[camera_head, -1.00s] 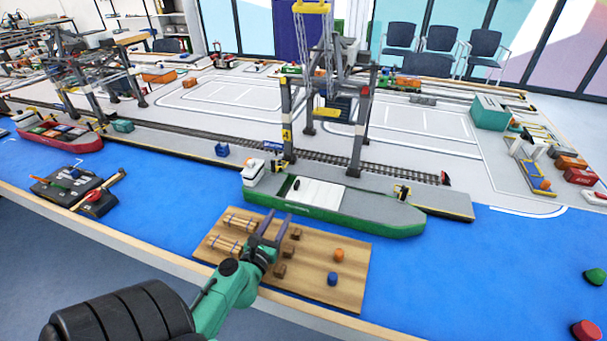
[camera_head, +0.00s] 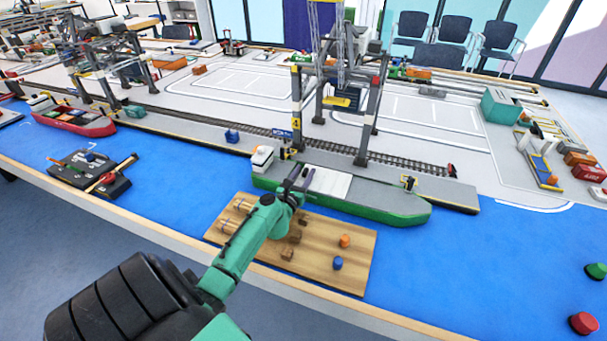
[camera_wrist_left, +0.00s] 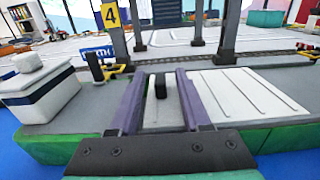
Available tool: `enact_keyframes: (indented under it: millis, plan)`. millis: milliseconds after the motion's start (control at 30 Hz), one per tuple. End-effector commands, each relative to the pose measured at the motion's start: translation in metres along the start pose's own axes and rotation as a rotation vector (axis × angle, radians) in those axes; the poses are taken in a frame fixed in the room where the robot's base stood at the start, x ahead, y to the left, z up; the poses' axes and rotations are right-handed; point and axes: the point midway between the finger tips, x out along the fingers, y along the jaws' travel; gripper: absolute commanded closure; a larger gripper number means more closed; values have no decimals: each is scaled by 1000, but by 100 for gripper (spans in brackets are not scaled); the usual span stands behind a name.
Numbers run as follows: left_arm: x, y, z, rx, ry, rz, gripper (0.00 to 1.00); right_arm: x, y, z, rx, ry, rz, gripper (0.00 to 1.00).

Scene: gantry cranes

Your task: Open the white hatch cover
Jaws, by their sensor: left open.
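The white hatch cover (camera_head: 332,184) lies flat on the deck of the green ship (camera_head: 385,212). In the left wrist view the ribbed white cover (camera_wrist_left: 245,93) extends to the right of my fingers. A small upright black handle (camera_wrist_left: 160,86) stands at its left end and shows between the two fingers. My left gripper (camera_head: 299,176) is open over the left part of the deck, and its purple fingers (camera_wrist_left: 157,78) lie on either side of the handle with gaps. I cannot tell how far the fingertips are above the cover. My right gripper is not in view.
The ship's white bridge block (camera_head: 262,156) stands left of my gripper. A grey gantry crane (camera_head: 368,115) rises just behind the ship. A wooden board (camera_head: 325,272) with small blocks lies in front, under my left arm.

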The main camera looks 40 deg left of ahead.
Motion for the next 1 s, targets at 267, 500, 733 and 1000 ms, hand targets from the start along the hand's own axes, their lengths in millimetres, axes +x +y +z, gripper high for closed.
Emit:
enact_keyframes:
  millis: [267, 500, 733, 1000]
  plan:
    - [0, 0, 0, 0, 0, 0, 100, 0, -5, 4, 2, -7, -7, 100]
    - [-1, 0, 0, 0, 0, -1, 100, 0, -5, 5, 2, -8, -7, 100]
    - [-1, 0, 0, 0, 1, -1, 100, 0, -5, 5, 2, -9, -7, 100]
    - [-1, 0, -1, 0, 1, -1, 100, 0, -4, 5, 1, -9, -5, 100]
